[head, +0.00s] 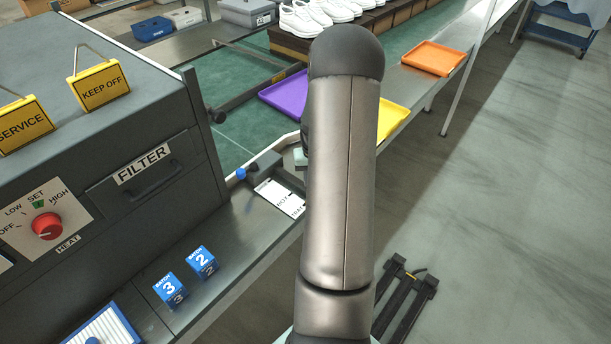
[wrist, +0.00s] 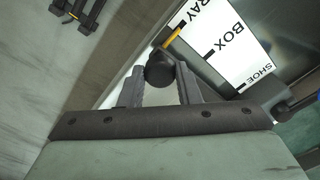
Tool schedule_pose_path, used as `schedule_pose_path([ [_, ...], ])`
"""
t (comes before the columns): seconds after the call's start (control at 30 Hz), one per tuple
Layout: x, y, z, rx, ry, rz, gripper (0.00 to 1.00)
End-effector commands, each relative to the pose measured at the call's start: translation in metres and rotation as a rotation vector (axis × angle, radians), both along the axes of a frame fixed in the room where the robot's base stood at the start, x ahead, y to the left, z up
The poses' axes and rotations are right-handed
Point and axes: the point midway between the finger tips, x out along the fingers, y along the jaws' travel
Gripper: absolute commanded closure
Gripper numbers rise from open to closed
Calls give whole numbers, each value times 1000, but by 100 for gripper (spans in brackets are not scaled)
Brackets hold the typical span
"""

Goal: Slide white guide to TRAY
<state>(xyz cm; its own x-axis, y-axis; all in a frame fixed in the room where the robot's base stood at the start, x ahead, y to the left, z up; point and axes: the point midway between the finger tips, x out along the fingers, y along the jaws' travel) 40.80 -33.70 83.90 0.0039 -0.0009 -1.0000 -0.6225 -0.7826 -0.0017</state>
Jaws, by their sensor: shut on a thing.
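A black round knob (wrist: 160,72) sits between the fingertips of my gripper (wrist: 160,88) in the wrist view, and my gripper is shut on it. I take it as the handle of the white guide, whose pale body (wrist: 158,97) shows only in part between the fingers. A white label (wrist: 228,45) beside it reads TRAY, BOX and SHOE, with black tick marks. A yellow bar (wrist: 173,37) by the knob lies at the TRAY end of the label; I cannot tell whether it meets the TRAY mark. In the head view my arm hides the gripper and guide.
The label also shows in the head view (head: 280,198), left of my arm. A blue knob (head: 241,173) is beside it. Purple (head: 283,97), yellow (head: 391,118) and orange (head: 434,58) trays lie beyond. The grey machine (head: 95,160) stands left, with blue batch blocks (head: 186,275) before it.

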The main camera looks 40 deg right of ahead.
Motion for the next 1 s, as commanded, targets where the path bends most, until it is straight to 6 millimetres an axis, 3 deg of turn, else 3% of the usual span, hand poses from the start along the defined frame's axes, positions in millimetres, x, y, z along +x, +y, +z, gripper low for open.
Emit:
schedule_pose_path([
  [0.23,-6,-1,-1,3,12,-3,100],
  [0.27,-6,-1,-1,4,13,-3,64],
  [0.33,-5,-1,-1,3,12,-4,48],
  [0.73,-2,-1,8,0,6,-2,48],
  [0.87,-2,-1,29,-1,3,-2,48],
  [1.0,-2,-1,63,-3,2,-2,48],
])
